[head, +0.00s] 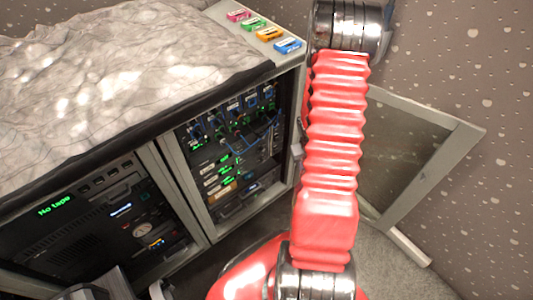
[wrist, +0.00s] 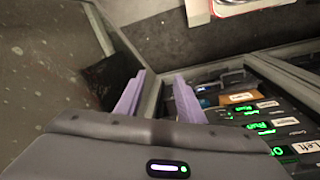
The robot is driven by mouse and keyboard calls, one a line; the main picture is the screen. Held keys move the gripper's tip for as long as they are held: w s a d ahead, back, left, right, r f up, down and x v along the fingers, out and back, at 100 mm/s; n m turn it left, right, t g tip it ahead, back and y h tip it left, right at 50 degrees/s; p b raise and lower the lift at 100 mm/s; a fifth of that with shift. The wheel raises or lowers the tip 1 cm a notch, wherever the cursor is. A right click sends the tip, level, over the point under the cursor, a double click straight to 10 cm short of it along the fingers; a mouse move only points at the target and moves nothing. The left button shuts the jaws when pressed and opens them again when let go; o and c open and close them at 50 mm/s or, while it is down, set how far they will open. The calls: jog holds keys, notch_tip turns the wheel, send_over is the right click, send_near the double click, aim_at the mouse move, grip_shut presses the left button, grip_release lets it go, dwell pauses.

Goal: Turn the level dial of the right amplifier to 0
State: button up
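My gripper (wrist: 160,82) shows two purple fingers in the wrist view. Rack units with green displays (wrist: 258,113) lie to the right of the fingers. One unit at the right edge carries a white label reading "Left" (wrist: 303,148). In the head view the same rack bay (head: 225,165) shows small green displays, blue cables and several stacked units. I cannot tell which unit is the right amplifier, and its level dial cannot be made out. My gripper is hidden in the head view.
An open glass door (head: 405,150) stands to the right of the bay. A left bay holds a black unit reading "No tape" (head: 54,205). A crumpled grey cover (head: 120,75) lies on top, beside several coloured cassettes (head: 270,34). Grey floor lies below.

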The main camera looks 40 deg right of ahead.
jog(key=s+d+f+t, duration=0.1)
jog(key=d+f+t, duration=0.2)
jog(key=f, duration=1.3)
jog(key=n+t+y, duration=0.2)
jog(key=t, duration=1.3)
send_near(264, 150)
jog(key=s, duration=0.6)
jog(key=shift+w, duration=0.1)
jog(key=shift+w, duration=0.1)
jog(key=w, duration=1.3)
jog(key=shift+w+a, duration=0.15)
jog(key=shift+w, duration=0.2)
